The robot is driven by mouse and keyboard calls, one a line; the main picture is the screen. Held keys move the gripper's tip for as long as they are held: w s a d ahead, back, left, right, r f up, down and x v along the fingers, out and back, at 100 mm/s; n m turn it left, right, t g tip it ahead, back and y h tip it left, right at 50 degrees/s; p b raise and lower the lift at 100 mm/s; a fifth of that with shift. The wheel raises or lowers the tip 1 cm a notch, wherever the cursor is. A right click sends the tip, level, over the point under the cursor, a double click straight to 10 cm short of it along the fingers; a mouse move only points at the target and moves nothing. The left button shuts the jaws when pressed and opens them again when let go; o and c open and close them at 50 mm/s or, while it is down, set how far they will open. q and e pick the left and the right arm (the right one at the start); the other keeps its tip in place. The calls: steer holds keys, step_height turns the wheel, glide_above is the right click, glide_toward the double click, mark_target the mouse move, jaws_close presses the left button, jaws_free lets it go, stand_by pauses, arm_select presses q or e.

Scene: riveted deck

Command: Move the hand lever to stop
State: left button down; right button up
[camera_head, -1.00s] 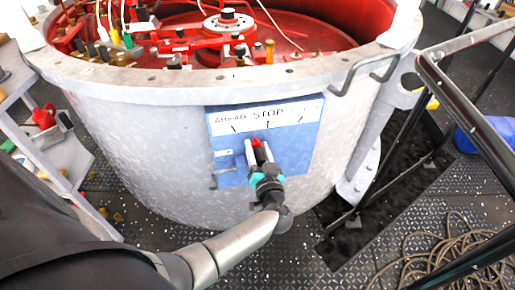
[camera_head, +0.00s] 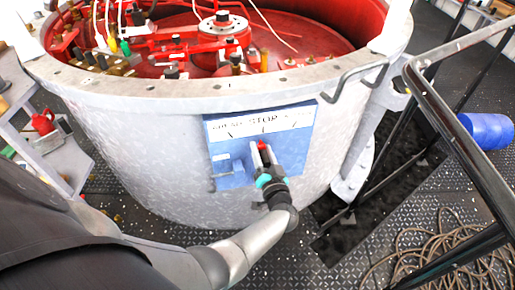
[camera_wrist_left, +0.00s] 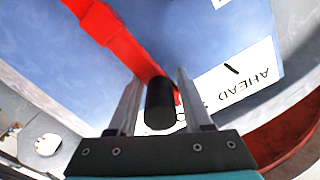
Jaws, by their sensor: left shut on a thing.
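The hand lever is red with a black grip. Its red tip (camera_head: 262,146) shows between my left gripper's fingers in the head view, and its red arm (camera_wrist_left: 115,38) and black grip (camera_wrist_left: 160,103) show in the left wrist view. My left gripper (camera_head: 261,157) is shut on the lever, with a finger on each side of the grip. The lever is mounted on a blue panel (camera_head: 226,180) on the grey drum. A white label strip (camera_head: 296,116) along the panel's top reads AHEAD and STOP, with tick marks below. The lever's tip is close under the STOP mark. My right gripper is not in view.
The round grey drum (camera_head: 130,150) has a red interior with fittings. A black railing (camera_head: 450,130) stands at right, near a dark floor opening (camera_head: 375,190), coiled rope (camera_head: 430,245) and a blue barrel (camera_head: 487,130). A shelf with a red can (camera_head: 43,122) stands at left.

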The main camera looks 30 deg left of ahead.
arm_select(q)
steer(key=shift+w+d+r+m, duration=0.1)
steer(key=shift+w+d+m, duration=0.2)
steer(key=shift+w+m, duration=0.1)
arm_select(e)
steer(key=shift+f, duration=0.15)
arm_select(q)
steer(key=c, duration=0.6)
jaws_free()
steer(key=shift+d, duration=0.1)
